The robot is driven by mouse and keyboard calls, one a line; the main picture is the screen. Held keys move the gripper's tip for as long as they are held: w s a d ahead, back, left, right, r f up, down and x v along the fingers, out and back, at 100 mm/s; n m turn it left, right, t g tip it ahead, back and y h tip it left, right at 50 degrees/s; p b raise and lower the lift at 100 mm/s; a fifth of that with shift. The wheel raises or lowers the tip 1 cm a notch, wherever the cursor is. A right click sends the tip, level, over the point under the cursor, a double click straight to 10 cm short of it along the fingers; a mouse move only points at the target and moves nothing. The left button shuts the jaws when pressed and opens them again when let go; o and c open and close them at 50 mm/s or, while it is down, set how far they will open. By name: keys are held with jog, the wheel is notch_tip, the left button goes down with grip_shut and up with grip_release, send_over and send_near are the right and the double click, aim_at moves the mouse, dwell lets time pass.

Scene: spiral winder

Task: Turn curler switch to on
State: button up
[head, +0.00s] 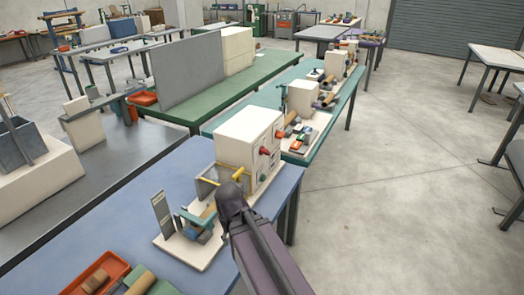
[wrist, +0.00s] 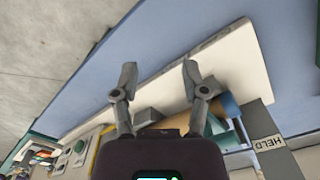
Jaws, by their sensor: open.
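The spiral winder is a white box (head: 248,135) on a cream base plate on the blue table. Its right face carries a red knob (head: 264,151) and small dark parts. I cannot make out which part is the curler switch. In the wrist view, a pale panel with green round parts (wrist: 80,147) shows at lower left, partly cut off. My gripper (wrist: 158,68) is open and empty, its two fingers apart above the base plate (wrist: 225,48). In the head view my dark arm covers part of the winder's front.
A grey upright sign (head: 162,214) reads HELD in the wrist view (wrist: 268,143). A red tray (head: 95,272) sits at the table's near end. More winders stand on the teal table behind.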

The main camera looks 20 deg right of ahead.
jog(key=shift+d, duration=0.1)
jog(key=o, duration=0.5)
jog(key=shift+d, duration=0.1)
jog(key=shift+o, duration=0.5)
jog(key=shift+w, duration=0.15)
jog(key=w+d+r+m+t+y+b, duration=0.1)
jog(key=w+d+r+t+y+b, duration=0.1)
jog(key=w+d+t+y+b, duration=0.6)
jog(key=w+d+r+t+y, duration=0.1)
jog(key=w+d+r+t, duration=0.1)
jog(key=d, duration=0.6)
jog(key=w+d+r+m+t+y, duration=0.1)
jog(key=w+d+r+t, duration=0.1)
jog(key=d, duration=0.6)
jog(key=w+d+r+t, duration=0.2)
jog(key=d+r, duration=0.2)
jog(key=d, duration=0.4)
jog(key=shift+r+m+y, duration=0.2)
jog(key=shift+m+y, duration=0.1)
jog(key=shift+y, duration=0.1)
